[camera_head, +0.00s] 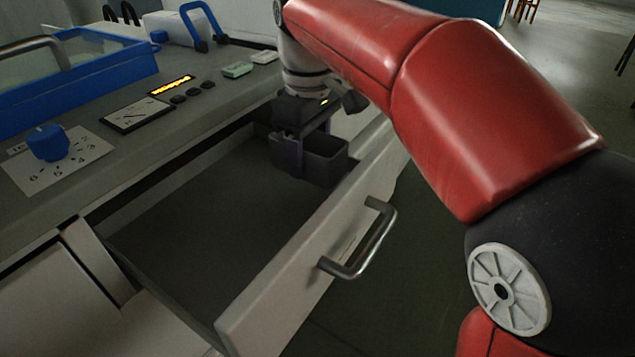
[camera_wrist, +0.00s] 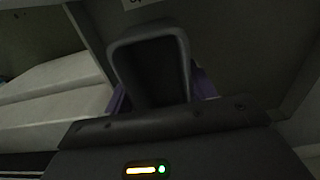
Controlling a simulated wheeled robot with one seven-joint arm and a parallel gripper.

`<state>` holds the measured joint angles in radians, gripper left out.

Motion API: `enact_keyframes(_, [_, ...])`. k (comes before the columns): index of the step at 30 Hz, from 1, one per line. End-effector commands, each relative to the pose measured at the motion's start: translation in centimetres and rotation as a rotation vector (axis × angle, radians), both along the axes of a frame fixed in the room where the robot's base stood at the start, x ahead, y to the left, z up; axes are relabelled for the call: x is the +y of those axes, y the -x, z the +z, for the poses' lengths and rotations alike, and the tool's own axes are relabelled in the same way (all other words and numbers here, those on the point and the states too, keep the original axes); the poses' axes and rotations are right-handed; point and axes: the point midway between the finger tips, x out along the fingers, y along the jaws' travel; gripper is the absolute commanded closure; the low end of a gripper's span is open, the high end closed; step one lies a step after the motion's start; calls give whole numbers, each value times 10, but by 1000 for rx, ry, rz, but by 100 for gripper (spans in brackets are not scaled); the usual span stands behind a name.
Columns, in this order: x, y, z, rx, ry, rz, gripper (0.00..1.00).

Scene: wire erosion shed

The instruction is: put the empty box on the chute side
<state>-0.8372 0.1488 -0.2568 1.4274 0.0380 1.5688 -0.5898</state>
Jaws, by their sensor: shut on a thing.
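A small dark grey open-topped box (camera_head: 325,168) is at the far end of an open drawer (camera_head: 190,235). My gripper (camera_head: 298,150) points down and is shut on the box's near wall. In the wrist view the box (camera_wrist: 150,36) shows its rim and a dark inside with nothing visible in it. Purple fingers of my gripper (camera_wrist: 162,98) show on both sides of the box. I cannot tell whether the box touches the drawer floor. No chute can be made out, and nothing visible marks a chute side in the head view.
The drawer front with its metal handle (camera_head: 360,240) stands pulled out. The rest of the drawer floor is bare. On the worktop are a blue knob (camera_head: 48,143), a meter (camera_head: 137,114), a blue-framed tank (camera_head: 75,75) and small green and white blocks. Open floor lies right of the drawer.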

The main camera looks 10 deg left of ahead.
Motion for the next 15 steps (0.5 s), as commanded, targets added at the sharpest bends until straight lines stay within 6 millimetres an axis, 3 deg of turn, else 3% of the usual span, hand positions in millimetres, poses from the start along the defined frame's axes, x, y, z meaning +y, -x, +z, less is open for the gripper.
enact_keyframes(9, [7,-7,-53,0,0,6,70])
enact_keyframes(15, [6,-8,-54,0,0,6,70])
